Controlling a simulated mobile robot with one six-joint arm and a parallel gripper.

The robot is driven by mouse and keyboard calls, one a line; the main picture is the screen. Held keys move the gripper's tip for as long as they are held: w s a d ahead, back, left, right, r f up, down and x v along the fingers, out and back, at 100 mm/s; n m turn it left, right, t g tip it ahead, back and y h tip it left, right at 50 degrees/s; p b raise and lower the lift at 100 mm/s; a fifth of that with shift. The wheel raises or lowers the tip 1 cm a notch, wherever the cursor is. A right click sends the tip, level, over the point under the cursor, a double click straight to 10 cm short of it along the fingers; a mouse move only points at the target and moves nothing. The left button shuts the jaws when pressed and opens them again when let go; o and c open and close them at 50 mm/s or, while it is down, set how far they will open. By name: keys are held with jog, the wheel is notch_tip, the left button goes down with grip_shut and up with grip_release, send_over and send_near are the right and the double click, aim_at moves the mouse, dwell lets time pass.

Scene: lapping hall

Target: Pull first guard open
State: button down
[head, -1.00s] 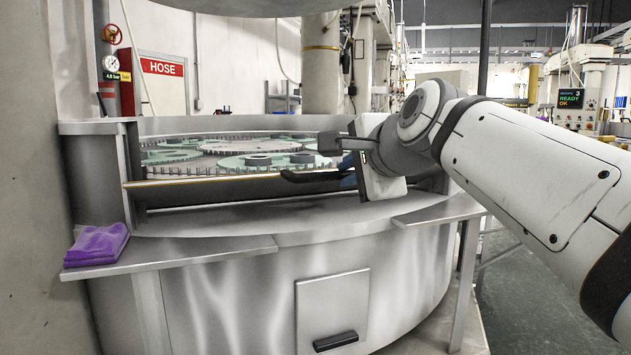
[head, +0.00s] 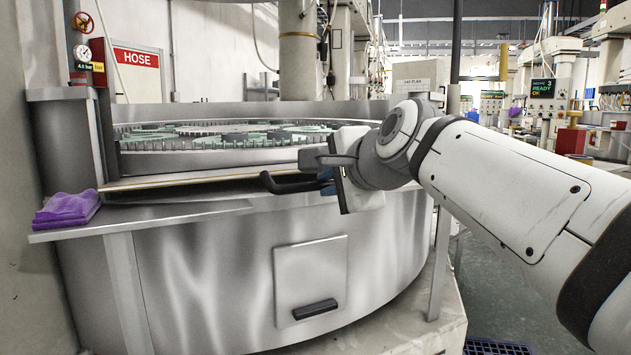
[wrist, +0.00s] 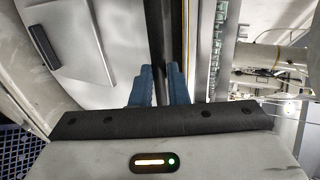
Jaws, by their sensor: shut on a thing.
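The first guard (head: 190,179) is a long panel with a pale, yellowish edge along the front of the round steel machine. It appears tipped outward, nearly flat, below the toothed ring. Its black handle (head: 285,186) sticks out at its right part. My gripper (head: 326,180) is shut on this handle; its blue fingers are partly hidden behind my wrist in the head view. In the wrist view the blue fingers (wrist: 160,84) stand on both sides of the dark handle bar (wrist: 166,45). The guard's right end is hidden by my wrist.
A folded purple cloth (head: 67,208) lies on the left ledge (head: 140,222). A small hatch with a black pull (head: 315,309) is on the machine's front. Green toothed carriers (head: 215,132) lie inside. A blue grate (head: 492,347) lies on the floor at right.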

jog(key=shift+a+r, duration=0.1)
jog(key=shift+a, duration=0.05)
jog(key=c, duration=1.6)
grip_release()
jog(key=shift+s+a, duration=0.15)
jog(key=shift+c, duration=0.2)
jog(key=shift+o, duration=1.2)
notch_tip(320, 180, up, 10)
jog(key=p, duration=0.4)
jog(key=shift+p, duration=0.4)
jog(key=shift+c, duration=0.4)
